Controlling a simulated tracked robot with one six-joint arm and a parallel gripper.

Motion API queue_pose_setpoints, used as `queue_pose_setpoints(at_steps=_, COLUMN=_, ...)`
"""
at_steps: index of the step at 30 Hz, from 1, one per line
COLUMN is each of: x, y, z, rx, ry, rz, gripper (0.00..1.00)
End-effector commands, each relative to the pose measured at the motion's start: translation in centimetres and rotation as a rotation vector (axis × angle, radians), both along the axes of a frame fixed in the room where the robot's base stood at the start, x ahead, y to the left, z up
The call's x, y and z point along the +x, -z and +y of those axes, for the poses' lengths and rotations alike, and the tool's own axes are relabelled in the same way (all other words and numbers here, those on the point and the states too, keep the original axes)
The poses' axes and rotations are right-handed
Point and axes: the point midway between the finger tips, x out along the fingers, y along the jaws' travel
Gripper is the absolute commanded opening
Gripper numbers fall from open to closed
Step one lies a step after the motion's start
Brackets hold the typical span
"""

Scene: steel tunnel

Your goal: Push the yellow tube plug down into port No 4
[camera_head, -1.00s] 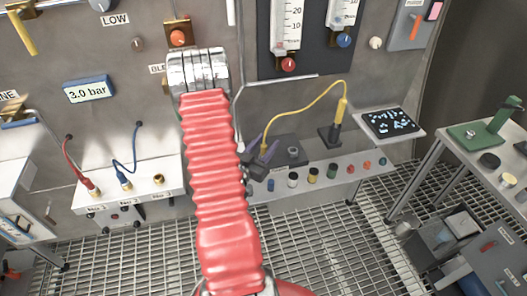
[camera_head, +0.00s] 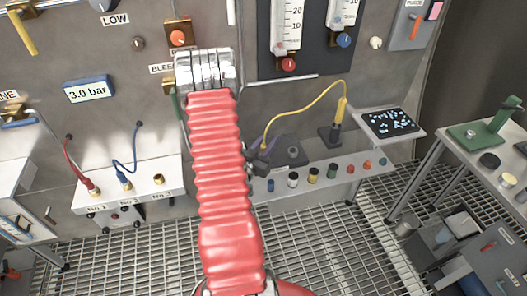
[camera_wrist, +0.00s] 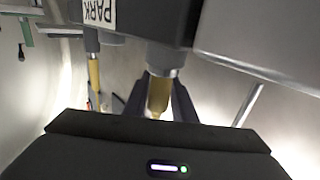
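The yellow tube (camera_head: 310,96) arcs from the upright plug at the park holder to its left end by my gripper. In the wrist view, a yellow piece with a grey collar (camera_wrist: 158,95) lies between my gripper's two dark fingers (camera_wrist: 157,102). Whether the fingers press on it or only flank it is unclear. In the head view, my gripper (camera_head: 258,160) sits beside the tube's left end and hides its lowest part. The No 4 label does not show, and how deep the plug sits cannot be seen.
The PARK label (camera_wrist: 99,13) appears upside down in the wrist view. A white port block (camera_head: 125,192) at left carries a red and a blue tube plug and a bare brass port. A shelf (camera_head: 325,182) with several coloured caps runs below my gripper. A dark tray (camera_head: 390,122) stands at right.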

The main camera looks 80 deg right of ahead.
Motion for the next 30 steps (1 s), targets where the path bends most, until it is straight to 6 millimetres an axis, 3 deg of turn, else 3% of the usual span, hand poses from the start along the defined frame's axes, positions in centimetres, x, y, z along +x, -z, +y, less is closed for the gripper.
queue_pose_setpoints(at_steps=10, x=0.0, y=0.0, z=0.0, rx=0.0, ry=0.0, rz=0.0, gripper=0.0)
queue_pose_setpoints(at_steps=23, x=0.0, y=-0.3, z=0.0, rx=-0.001, ry=0.0, rz=0.0, gripper=0.0)
queue_pose_setpoints(at_steps=30, x=0.0, y=-2.1, z=0.0, rx=-0.002, ry=0.0, rz=-0.001, gripper=0.0)
